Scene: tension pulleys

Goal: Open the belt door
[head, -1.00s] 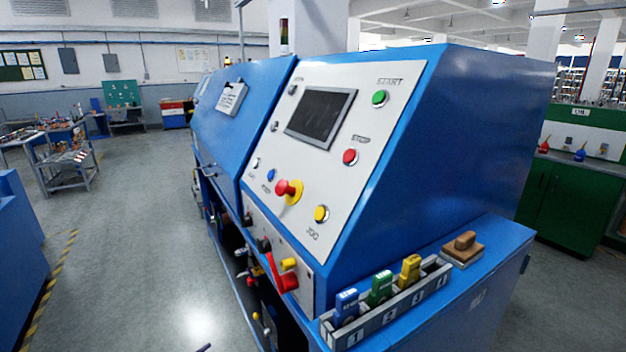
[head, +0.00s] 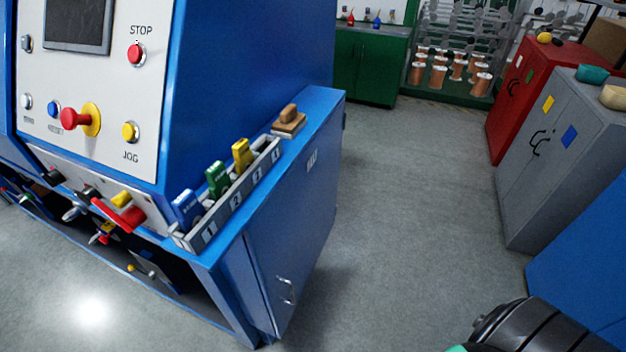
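The blue machine (head: 255,70) stands at the left of the head view with its white control panel (head: 110,100). Its lower right end has a blue door (head: 290,225), upright and apparently shut, with a small metal handle (head: 287,291) near its bottom. Neither gripper shows. A black arm part of mine enters at the bottom right, away from the door.
A rack of numbered slots (head: 230,195) holds blue, green and yellow tags on the machine's ledge, beside a brown wooden block (head: 289,120). Grey (head: 550,150) and red (head: 520,90) cabinets stand at the right. The grey floor (head: 400,200) between is clear.

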